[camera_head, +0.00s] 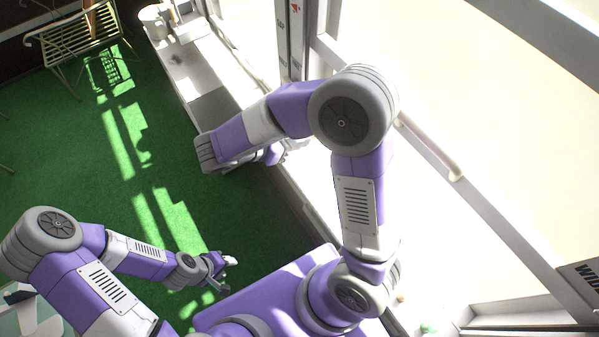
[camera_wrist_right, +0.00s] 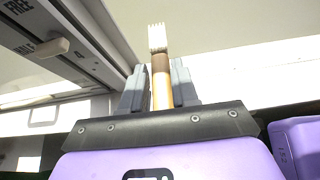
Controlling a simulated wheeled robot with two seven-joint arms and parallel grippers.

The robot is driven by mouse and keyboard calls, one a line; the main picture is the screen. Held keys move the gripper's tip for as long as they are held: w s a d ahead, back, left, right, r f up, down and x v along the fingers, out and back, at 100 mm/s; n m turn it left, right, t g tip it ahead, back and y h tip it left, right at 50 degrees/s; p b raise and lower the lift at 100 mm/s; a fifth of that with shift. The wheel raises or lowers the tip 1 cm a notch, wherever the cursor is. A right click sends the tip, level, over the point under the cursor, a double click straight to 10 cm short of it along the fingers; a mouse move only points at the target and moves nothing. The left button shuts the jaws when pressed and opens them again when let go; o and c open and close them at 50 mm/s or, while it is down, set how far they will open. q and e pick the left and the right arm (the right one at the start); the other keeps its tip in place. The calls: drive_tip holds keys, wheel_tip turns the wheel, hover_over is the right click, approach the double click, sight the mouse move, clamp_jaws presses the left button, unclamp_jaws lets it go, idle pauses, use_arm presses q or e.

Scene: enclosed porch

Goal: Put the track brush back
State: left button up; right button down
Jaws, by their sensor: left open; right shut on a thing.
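The track brush (camera_wrist_right: 160,75), with a brown and tan handle and pale bristles at its tip, stands upright in the right wrist view. My right gripper (camera_wrist_right: 159,88) is shut on its handle, with one grey finger on each side. The bristles stick out past the fingertips. In the head view the right arm reaches to the white window ledge, and its gripper and the brush are mostly hidden behind the arm and in glare. My left gripper (camera_head: 222,268) is open and empty above the green floor, away from the brush.
A white ledge (camera_head: 205,75) runs along the windows, with a white pot (camera_head: 154,21) at its far end. A slatted metal bench (camera_head: 70,42) stands at the far left. Window frames and a rail (camera_head: 430,150) lie close to my right arm. The green floor (camera_head: 60,150) is mostly clear.

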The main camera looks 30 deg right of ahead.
drive_tip(key=h+b, duration=0.1)
drive_tip(key=b, duration=0.7)
hover_over(294, 178)
wheel_tip(294, 178, down, 10)
drive_tip(key=f+b, duration=0.1)
drive_tip(key=f, duration=0.4)
drive_tip(key=f+b, duration=0.2)
drive_tip(key=f, duration=0.2)
drive_tip(key=shift+d+f, duration=0.2)
drive_tip(key=shift+f, duration=0.2)
drive_tip(key=shift+r, duration=0.1)
drive_tip(key=c, duration=0.8)
unclamp_jaws()
drive_tip(key=shift+c, duration=0.2)
drive_tip(key=shift+a+r, duration=0.15)
drive_tip(key=shift+a, duration=0.05)
drive_tip(key=p+v, duration=0.2)
drive_tip(key=v, duration=0.9)
drive_tip(key=shift+a+p, duration=0.3)
drive_tip(key=shift+a, duration=0.05)
